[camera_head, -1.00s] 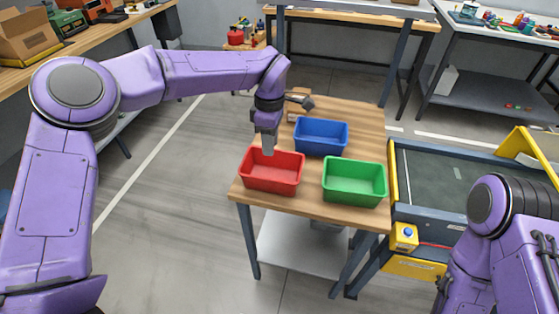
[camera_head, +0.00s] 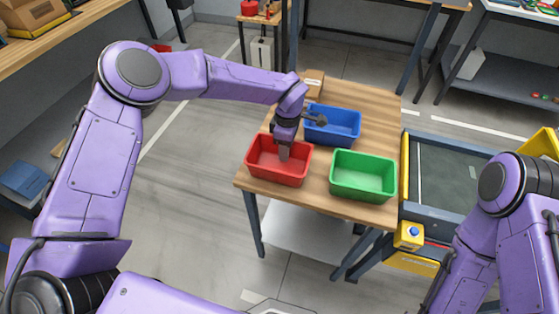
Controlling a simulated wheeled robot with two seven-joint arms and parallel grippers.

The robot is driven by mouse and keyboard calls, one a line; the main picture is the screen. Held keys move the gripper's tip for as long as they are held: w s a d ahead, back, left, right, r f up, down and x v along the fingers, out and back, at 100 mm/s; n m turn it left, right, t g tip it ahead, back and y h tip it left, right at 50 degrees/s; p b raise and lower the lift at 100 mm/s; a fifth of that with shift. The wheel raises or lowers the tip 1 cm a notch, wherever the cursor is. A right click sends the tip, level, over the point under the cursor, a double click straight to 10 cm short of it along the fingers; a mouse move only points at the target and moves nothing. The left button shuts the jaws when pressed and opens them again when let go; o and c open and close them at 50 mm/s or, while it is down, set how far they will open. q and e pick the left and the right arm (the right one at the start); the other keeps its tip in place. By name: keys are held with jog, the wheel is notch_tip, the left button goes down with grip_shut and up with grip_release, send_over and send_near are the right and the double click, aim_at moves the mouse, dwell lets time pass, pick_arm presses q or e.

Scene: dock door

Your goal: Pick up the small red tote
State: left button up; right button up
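The small red tote (camera_head: 277,176) stands upright on the near left part of the wooden table (camera_head: 312,200). My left gripper (camera_head: 284,156) points down at the tote, with its fingers at or inside the back part of the tote's opening. The gap between its fingers is too small to see, and I cannot tell whether it touches the tote. My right arm shows at the lower right, but its gripper is outside the picture.
A blue tote (camera_head: 333,126) stands behind the red one, and a green tote (camera_head: 363,177) stands to its right. A small cardboard box (camera_head: 313,84) is at the table's back. A dock leveller with yellow edges (camera_head: 441,178) adjoins the table's right side.

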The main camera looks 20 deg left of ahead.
pick_arm(q)
grip_shut()
jog(key=shift+r, duration=0.1)
